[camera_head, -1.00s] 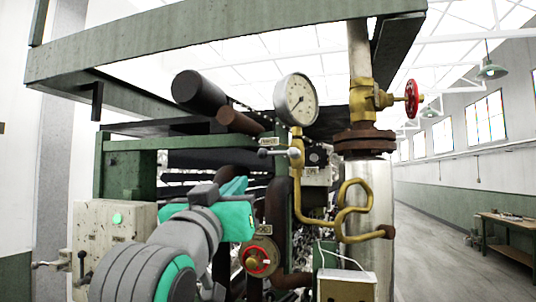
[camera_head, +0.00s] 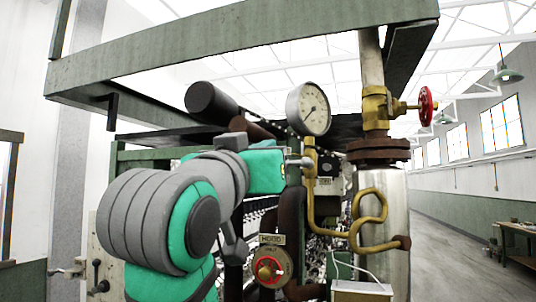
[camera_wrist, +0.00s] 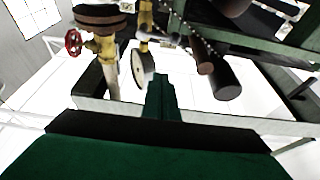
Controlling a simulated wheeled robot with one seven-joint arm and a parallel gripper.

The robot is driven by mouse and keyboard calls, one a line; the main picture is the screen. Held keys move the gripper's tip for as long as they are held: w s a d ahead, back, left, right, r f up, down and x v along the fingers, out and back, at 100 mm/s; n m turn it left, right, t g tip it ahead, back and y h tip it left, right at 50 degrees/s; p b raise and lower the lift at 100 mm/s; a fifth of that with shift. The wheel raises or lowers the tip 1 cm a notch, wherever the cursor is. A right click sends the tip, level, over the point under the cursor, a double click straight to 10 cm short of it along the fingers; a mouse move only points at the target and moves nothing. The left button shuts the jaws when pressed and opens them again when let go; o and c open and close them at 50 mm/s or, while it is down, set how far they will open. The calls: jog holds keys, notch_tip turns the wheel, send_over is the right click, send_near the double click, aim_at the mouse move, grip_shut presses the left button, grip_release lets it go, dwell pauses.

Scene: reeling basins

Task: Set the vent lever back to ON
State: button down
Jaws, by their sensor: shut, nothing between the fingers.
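My gripper (camera_head: 266,172) is teal and stands in front of the gauge pipe, left of the brass fitting. In the wrist view its dark green fingers (camera_wrist: 160,98) are shut together with nothing between them. A short grey lever end (camera_head: 299,162) shows just right of my gripper; the rest of it is hidden behind the hand. I cannot tell whether they touch. A grey box with an ON label (camera_head: 325,181) stands right of the brass pipe. I cannot tell surely which part is the vent lever, or its setting.
A round gauge (camera_head: 308,109) stands just above my gripper. A red handwheel (camera_head: 426,106) sits on the brass valve at the right, above a thick silver column (camera_head: 378,195). A green beam (camera_head: 240,45) crosses overhead. The right aisle is open.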

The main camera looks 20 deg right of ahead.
aim_at(292, 163)
jog(key=w+d, duration=0.5)
jog(key=w, duration=0.3)
jog(key=shift+d+f, duration=0.25)
jog(key=shift+f, duration=0.1)
jog(key=shift+w+a, duration=0.1)
jog(key=shift+w, duration=0.05)
